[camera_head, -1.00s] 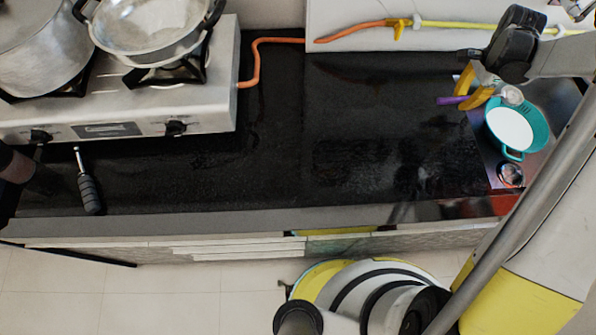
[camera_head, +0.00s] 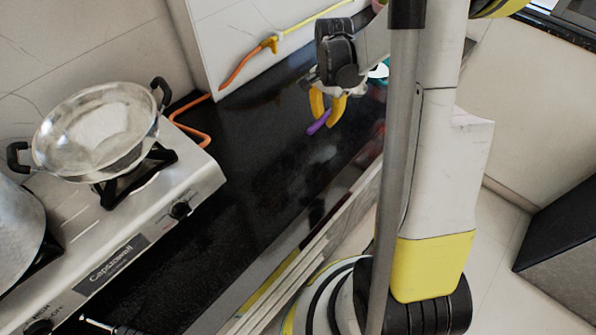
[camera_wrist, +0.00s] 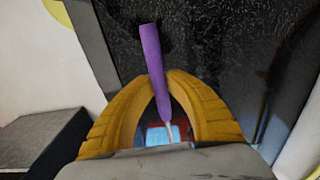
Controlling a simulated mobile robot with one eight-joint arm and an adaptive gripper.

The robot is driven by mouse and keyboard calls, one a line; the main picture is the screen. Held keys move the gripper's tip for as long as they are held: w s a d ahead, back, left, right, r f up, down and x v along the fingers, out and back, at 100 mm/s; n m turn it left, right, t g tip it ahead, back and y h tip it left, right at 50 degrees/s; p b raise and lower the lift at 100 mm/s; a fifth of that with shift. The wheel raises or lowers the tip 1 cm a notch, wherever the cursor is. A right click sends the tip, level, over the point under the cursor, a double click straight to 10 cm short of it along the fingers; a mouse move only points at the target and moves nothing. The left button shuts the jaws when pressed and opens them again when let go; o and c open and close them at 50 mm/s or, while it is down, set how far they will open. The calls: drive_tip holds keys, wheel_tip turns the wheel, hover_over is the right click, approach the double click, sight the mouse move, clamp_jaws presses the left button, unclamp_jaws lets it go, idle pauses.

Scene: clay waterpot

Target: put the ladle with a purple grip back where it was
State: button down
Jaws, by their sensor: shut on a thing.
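The ladle's purple grip (camera_head: 319,123) is between the yellow fingers of my gripper (camera_head: 328,104), above the black countertop. In the wrist view the purple grip (camera_wrist: 152,62) stands out past the fingertips of my gripper (camera_wrist: 162,82), tilted slightly. A thin pale shaft (camera_wrist: 170,130) runs from it back between the fingers. The ladle's bowl end is hidden. My gripper is shut on the purple grip.
A teal pot (camera_head: 378,71) shows only partly behind my arm. The steel stove (camera_head: 150,215) with a wok (camera_head: 98,130) stands at left. A black-gripped utensil (camera_head: 110,327) is at the bottom left. The black counter (camera_head: 240,185) between is clear.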

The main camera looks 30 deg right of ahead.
drive_tip(key=b, duration=0.4)
hover_over(303, 170)
wheel_tip(303, 170, down, 7)
drive_tip(key=shift+r, duration=0.1)
drive_tip(key=shift+f, duration=0.2)
drive_tip(key=shift+f+b, duration=1.1)
drive_tip(key=shift+f, duration=0.75)
drive_tip(key=shift+f, duration=0.1)
drive_tip(key=shift+f, duration=0.15)
drive_tip(key=c, duration=1.3)
unclamp_jaws()
drive_tip(key=shift+c, duration=0.2)
